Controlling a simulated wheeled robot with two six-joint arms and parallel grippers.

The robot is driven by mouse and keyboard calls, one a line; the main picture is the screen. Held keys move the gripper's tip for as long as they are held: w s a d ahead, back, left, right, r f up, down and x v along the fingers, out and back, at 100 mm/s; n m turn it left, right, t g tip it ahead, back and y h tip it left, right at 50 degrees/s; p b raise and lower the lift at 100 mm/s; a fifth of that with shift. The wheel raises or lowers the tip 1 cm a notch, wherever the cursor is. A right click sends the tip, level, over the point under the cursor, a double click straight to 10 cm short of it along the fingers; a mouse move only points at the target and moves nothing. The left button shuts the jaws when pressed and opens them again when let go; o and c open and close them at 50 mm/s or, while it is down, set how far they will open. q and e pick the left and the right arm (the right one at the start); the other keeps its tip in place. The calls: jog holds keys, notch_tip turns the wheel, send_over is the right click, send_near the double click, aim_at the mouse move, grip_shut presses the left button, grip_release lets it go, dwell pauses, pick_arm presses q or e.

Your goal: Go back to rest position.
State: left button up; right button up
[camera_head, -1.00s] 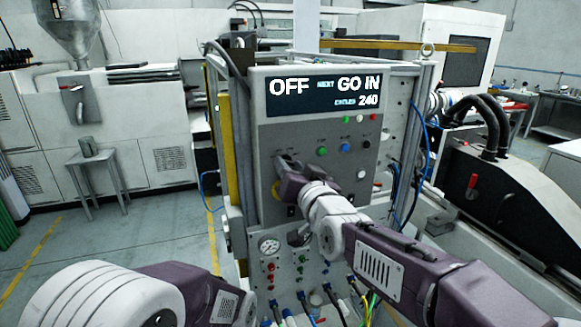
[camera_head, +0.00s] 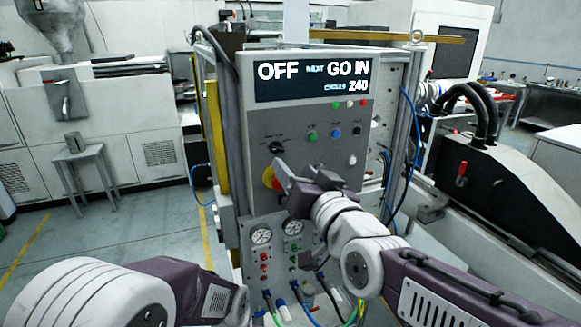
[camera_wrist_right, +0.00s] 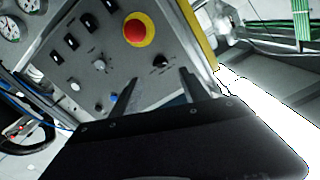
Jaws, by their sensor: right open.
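My right gripper (camera_head: 281,176) is open and empty in front of the grey control panel (camera_head: 300,114), low on its left side. In the right wrist view its two fingers (camera_wrist_right: 157,92) stand apart with nothing between them. A red-and-yellow stop button (camera_head: 269,178) is partly hidden behind the gripper; it shows whole in the right wrist view (camera_wrist_right: 138,30). A black selector knob (camera_head: 277,148) sits just above the gripper. The display (camera_head: 312,80) reads OFF, NEXT GO IN, CYCLES 240. My left arm shows at the lower left, but its gripper is out of view.
Gauges (camera_head: 261,234), plugs and cables fill the lower panel. Blue hoses (camera_head: 413,130) hang at the panel's right. A black machine (camera_head: 500,185) with a red lever stands at right. A small stool (camera_head: 82,154) stands at left, with open floor around it.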

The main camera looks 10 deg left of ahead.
jog(key=w+d+m+h+p, duration=0.25)
jog(key=w+d, duration=0.25)
jog(key=d, duration=0.3)
jog(key=w+d+f+m+g+h+p, duration=0.1)
jog(key=d+f+h+p, duration=0.1)
jog(key=d+f, duration=0.35)
jog(key=w+d+f+g+h+p, duration=0.1)
jog(key=d+f+h, duration=0.2)
jog(key=d+f, duration=0.25)
jog(key=s+d+f+g+h+p, duration=0.1)
jog(key=s+d+f+g, duration=0.25)
jog(key=f, duration=0.25)
jog(key=s+d+f+g+h+p, duration=0.1)
jog(key=s+d+f+g, duration=0.1)
jog(key=s+d+f, duration=0.35)
jog(key=s+f+g, duration=0.6)
jog(key=s+f, duration=0.4)
jog(key=s, duration=0.4)
jog(key=shift+s+n, duration=0.25)
jog(key=shift+n, duration=0.1)
